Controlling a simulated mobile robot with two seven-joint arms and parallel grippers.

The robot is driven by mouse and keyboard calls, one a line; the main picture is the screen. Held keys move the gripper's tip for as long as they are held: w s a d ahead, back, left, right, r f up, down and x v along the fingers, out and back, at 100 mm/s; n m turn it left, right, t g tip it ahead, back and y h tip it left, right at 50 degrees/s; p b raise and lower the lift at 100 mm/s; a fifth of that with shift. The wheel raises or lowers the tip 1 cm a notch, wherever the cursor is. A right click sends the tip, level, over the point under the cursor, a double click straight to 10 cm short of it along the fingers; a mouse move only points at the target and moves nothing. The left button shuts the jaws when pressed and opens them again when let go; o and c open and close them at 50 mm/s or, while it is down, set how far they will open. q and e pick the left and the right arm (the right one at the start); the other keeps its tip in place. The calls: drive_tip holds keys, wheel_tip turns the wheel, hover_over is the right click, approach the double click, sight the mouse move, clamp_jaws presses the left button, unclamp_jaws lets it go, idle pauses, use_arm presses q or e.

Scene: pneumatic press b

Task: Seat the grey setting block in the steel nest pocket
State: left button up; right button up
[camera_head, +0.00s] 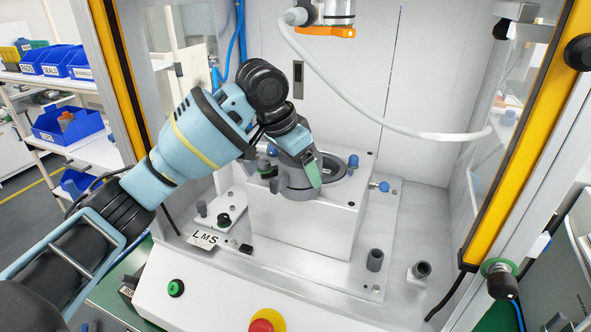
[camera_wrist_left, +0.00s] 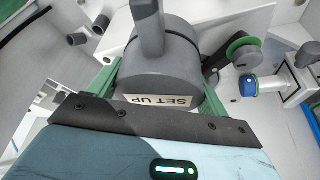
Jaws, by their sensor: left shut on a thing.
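The grey setting block (camera_wrist_left: 160,75) is a round body with a "SET UP" label and a bar-like grip. It fills the middle of the left wrist view. My left gripper (camera_head: 302,168) is shut on it, with green fingers at both sides in the wrist view. In the head view the block (camera_head: 296,188) is over the front-left part of the white fixture's top. The dark round rim of the nest (camera_head: 354,172) shows right of the gripper. The block and gripper hide part of it, and I cannot tell whether the block touches it. My right gripper is not in view.
The white fixture (camera_head: 300,225) stands on a steel plate (camera_head: 388,215). Blue-capped posts (camera_head: 353,160) stand around its top. Grey cups (camera_head: 375,260) are at the front right. The press head with an orange part (camera_head: 328,31) hangs above, and a white hose (camera_head: 370,118) loops behind.

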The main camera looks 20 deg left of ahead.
use_arm(q)
drive_tip(key=shift+w+d+f+b, duration=0.1)
drive_tip(key=shift+w+b, duration=0.2)
drive_tip(key=shift+w, duration=1.35)
drive_tip(key=shift+w+d+f+b, duration=0.1)
drive_tip(key=shift+w+b, duration=0.15)
drive_tip(key=shift+w, duration=1.35)
drive_tip(key=shift+w+f+b, duration=0.15)
drive_tip(key=shift+w+b, duration=0.5)
drive_tip(key=shift+w, duration=2)
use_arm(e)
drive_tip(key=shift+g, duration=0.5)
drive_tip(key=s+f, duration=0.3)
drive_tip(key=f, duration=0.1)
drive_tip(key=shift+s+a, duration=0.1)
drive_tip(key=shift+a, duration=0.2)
use_arm(q)
drive_tip(key=shift+r, duration=0.2)
drive_tip(key=shift+f, duration=1.75)
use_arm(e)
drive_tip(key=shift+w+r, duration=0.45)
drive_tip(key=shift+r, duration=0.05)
use_arm(q)
drive_tip(key=o, duration=1.3)
drive_tip(key=shift+f, duration=0.2)
